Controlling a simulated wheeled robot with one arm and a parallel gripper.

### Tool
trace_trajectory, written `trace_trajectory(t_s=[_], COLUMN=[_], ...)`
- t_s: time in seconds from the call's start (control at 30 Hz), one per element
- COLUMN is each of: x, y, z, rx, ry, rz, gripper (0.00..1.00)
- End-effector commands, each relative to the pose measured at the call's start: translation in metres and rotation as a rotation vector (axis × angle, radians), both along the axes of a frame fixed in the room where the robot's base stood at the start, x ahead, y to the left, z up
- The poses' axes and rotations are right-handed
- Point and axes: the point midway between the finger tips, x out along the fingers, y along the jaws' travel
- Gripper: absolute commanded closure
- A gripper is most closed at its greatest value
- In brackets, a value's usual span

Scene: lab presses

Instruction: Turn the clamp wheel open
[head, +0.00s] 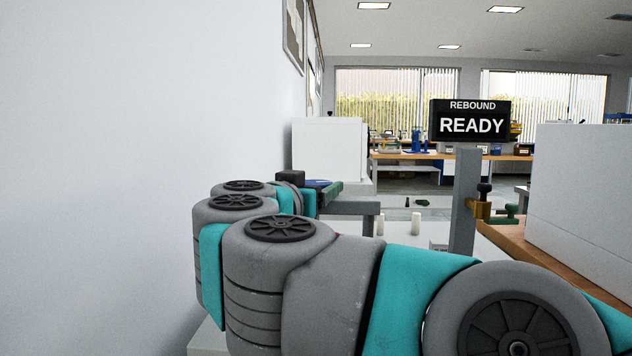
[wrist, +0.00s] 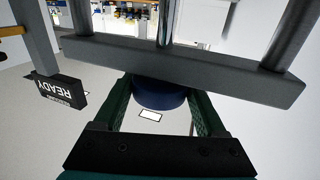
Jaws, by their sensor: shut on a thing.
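The clamp wheel (wrist: 158,96) is a dark blue round knob below a dark grey crossbar (wrist: 185,70) in the wrist view. My gripper (wrist: 160,100) has its two green fingers on either side of the wheel and is shut on it. A metal screw shaft (wrist: 165,22) and two posts show beyond the crossbar. In the head view my gripper (head: 325,190) is small, behind my arm links, and a bit of the blue wheel (head: 317,183) shows by the green fingers. The wheel is mostly hidden there.
A display (head: 470,121) reading "REBOUND READY" stands on a grey post (head: 465,200). A white wall (head: 110,180) runs close on the left. A white box (head: 582,195) stands on a wooden bench at right.

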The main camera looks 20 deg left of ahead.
Motion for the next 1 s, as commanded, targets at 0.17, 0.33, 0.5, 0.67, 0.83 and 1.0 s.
trace_trajectory(t_s=[0.17,0.33,0.5,0.67,0.83,1.0], x=[0.0008,0.0009,0.0007,0.0008,0.0009,0.0013], y=[-0.0032,-0.0018,-0.0019,-0.0012,-0.0008,-0.0012], z=[0.0013,-0.0001,0.0004,0.0006,0.0007,0.0004], rx=[0.001,-0.001,0.000,0.001,0.000,0.000], ry=[-0.001,0.000,-0.002,-0.002,-0.003,-0.002], rz=[0.106,0.207,0.284,0.342,0.392,0.436], gripper=[0.82,0.82,0.82,0.82,0.82,0.82])
